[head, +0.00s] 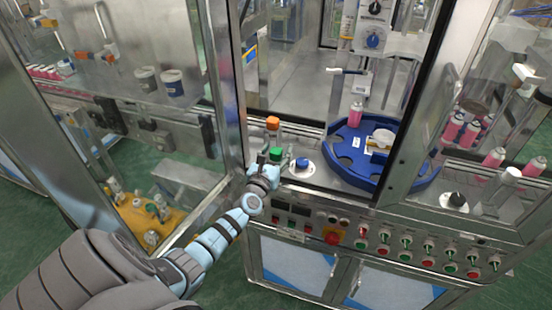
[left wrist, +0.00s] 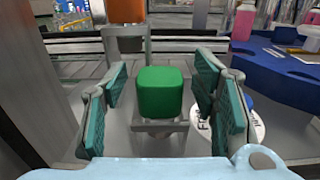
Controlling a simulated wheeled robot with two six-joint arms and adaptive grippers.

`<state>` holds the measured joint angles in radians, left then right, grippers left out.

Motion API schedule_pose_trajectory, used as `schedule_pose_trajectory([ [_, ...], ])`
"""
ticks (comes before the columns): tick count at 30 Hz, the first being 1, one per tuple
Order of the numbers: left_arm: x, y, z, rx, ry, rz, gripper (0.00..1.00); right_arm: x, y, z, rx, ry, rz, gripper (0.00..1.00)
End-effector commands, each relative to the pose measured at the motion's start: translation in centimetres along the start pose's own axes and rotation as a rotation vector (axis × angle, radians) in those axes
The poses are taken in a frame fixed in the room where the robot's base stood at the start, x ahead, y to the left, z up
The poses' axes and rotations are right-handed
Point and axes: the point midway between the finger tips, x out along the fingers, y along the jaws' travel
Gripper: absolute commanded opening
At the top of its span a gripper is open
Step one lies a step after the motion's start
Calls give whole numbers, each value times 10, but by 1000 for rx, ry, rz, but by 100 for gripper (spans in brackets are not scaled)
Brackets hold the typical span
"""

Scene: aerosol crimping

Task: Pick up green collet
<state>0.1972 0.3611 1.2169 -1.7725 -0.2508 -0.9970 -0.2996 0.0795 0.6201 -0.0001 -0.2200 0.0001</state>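The green collet (head: 276,154) is a rounded block on a metal holder at the front left of the machine's deck. In the left wrist view the green collet (left wrist: 161,93) stands upright in the middle, between the finger pads. My left gripper (head: 268,162) is at the collet; in the left wrist view its teal pads (left wrist: 162,108) are spread on both sides with a gap to the collet on each side. It is open and empty. The collet's lower part sits in the holder (left wrist: 159,128). My right gripper is in neither view.
An orange collet (head: 272,123) stands on its own holder just behind the green one. A white round base with a blue top (head: 302,165) is close on the right. A blue rotary table (head: 345,150) carries a pink can (head: 355,113). A metal door post (head: 226,90) stands left of the gripper.

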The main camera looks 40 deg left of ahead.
Motion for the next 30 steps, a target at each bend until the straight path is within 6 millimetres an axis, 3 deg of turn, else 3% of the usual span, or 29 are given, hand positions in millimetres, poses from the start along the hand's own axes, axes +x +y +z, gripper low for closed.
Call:
schedule_pose_trajectory([
  [1, 0, 0, 0, 0, 0, 0, 45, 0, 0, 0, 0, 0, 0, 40],
  [9, 0, 0, 0, 0, 0, 0, 1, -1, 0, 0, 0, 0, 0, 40],
  [19, 0, 0, 6, 1, 0, 0, 0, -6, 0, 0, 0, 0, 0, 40],
  [24, 0, 0, 33, 0, 0, 0, 0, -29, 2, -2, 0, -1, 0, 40],
  [30, 0, 1, 63, -2, -7, 3, 0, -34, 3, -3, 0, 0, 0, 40],
])
